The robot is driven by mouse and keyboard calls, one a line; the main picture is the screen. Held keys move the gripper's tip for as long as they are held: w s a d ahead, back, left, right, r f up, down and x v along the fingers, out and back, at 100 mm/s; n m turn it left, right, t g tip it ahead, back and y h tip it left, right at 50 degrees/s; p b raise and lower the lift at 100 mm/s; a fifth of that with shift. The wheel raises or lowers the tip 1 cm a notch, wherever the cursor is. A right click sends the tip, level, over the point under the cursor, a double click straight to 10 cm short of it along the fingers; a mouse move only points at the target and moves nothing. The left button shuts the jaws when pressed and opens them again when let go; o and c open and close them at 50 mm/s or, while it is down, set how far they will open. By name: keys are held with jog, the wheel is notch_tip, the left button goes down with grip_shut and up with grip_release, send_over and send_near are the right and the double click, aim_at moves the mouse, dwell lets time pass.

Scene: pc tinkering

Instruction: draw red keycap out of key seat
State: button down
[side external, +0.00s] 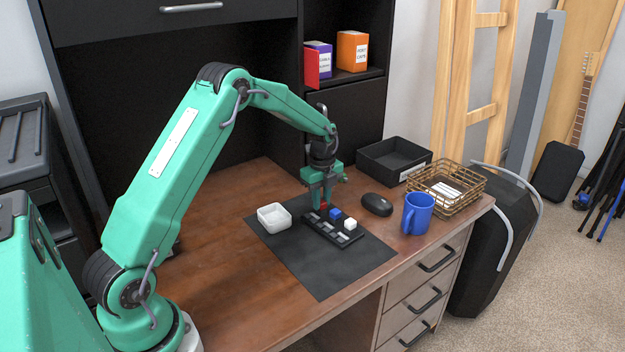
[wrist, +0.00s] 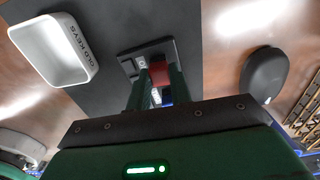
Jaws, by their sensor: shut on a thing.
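My gripper (side external: 319,200) points down over the far-left end of a dark key seat block (side external: 345,237) on the mat. In the wrist view its two green fingers (wrist: 159,76) close on the red keycap (wrist: 158,69). Only a bit of the red keycap (side external: 324,206) shows in the side view, at the fingertips. I cannot tell whether it is still in its seat or just above it. A blue keycap (side external: 335,213) and a white keycap (side external: 350,224) sit on the block, to the right of the fingers. The fingers hide part of the block.
A white open bin marked OLD KEYS (wrist: 56,50) stands left of the block; it also shows in the side view (side external: 274,217). A black mouse (side external: 376,204), blue mug (side external: 417,213), wire basket (side external: 446,188) and black tray (side external: 393,160) stand to the right. The mat's front is clear.

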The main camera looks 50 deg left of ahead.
aim_at(322, 201)
jog(key=shift+r, duration=0.75)
dwell(0.4)
jog(key=shift+r, duration=1.35)
jog(key=shift+d, duration=0.1)
